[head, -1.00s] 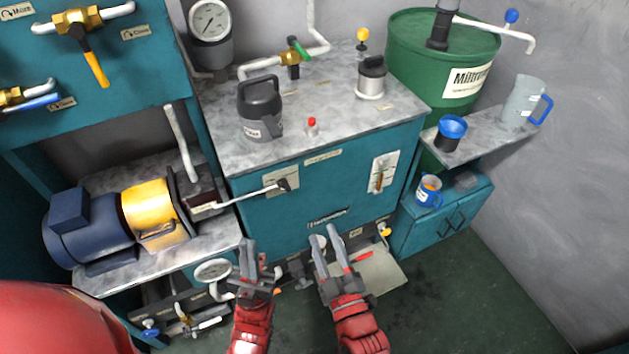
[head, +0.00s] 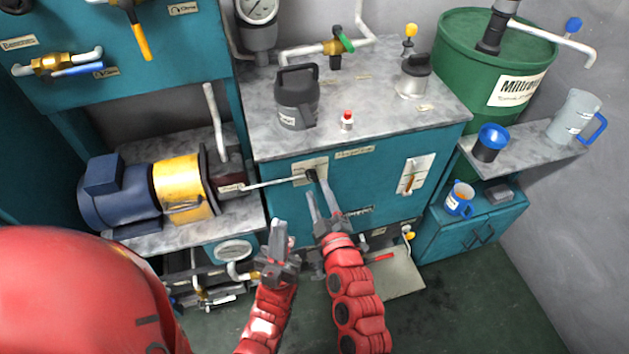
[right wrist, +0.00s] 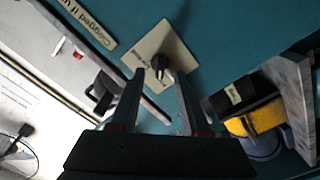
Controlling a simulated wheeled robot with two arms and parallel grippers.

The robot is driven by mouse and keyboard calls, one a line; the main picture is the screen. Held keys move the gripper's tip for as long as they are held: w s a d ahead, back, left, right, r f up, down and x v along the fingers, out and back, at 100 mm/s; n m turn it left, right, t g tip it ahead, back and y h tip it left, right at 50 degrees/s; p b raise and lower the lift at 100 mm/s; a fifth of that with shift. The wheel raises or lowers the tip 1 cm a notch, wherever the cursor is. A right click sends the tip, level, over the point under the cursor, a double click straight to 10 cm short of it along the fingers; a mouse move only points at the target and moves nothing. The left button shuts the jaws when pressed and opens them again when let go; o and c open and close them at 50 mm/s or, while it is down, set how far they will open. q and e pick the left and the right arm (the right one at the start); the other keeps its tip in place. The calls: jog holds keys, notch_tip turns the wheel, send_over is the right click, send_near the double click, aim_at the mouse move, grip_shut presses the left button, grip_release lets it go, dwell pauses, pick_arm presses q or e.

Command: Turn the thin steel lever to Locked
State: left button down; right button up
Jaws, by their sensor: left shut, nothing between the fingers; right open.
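The thin steel lever (head: 275,183) is on the front of the teal cabinet (head: 385,205). It runs from a dark pivot (head: 311,175) on a pale plate, leftward and slightly down toward the motor. In the right wrist view the plate (right wrist: 168,48) and dark pivot (right wrist: 160,66) show between my fingers; the lever's rod is not clear there. My right gripper (head: 321,190) is open and empty, its fingertips just below the pivot; contact cannot be told. My left gripper (head: 279,228) is shut and empty, lower and left, apart from the lever.
A blue and yellow motor (head: 182,182) stands left of the lever on a shelf. A second plate with an orange-tipped handle (head: 411,177) is on the cabinet's right. A dark jug (head: 297,98) and red button (head: 347,118) are on top. Floor is clear at lower right.

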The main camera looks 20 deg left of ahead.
aim_at(314, 181)
jog(key=shift+x, duration=2)
jog(key=shift+c, duration=0.3)
jog(key=shift+f, duration=0.1)
grip_shut()
